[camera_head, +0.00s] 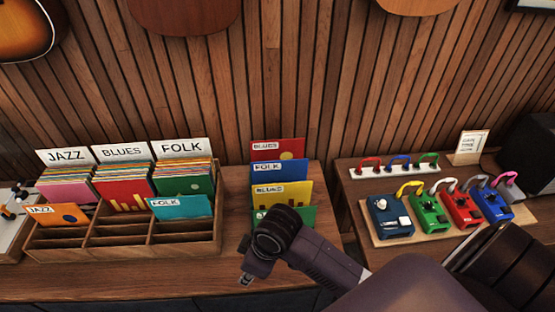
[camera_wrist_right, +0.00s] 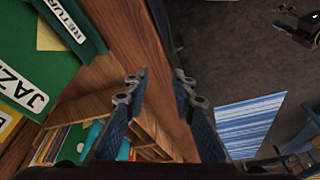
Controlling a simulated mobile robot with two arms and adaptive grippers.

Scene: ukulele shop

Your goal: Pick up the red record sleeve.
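A red record sleeve (camera_head: 279,149) with a white BLUES label stands at the back of a row of sleeves on the wooden counter. Its lower part is hidden behind a blue FOLK sleeve (camera_head: 281,172). Another red sleeve (camera_head: 124,194) with yellow bars stands in the BLUES section of the rack. My right gripper (camera_wrist_right: 158,79) shows in the right wrist view, open with nothing between its fingers, above a wooden edge and the floor.
The wooden record rack (camera_head: 190,240) stands left of the row. A yellow BLUES sleeve (camera_head: 284,194) and a green sleeve (camera_head: 303,215) stand in front, partly behind my arm. Several coloured pedals (camera_head: 428,212) sit on the right table. A striped rug (camera_wrist_right: 250,122) lies on the floor.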

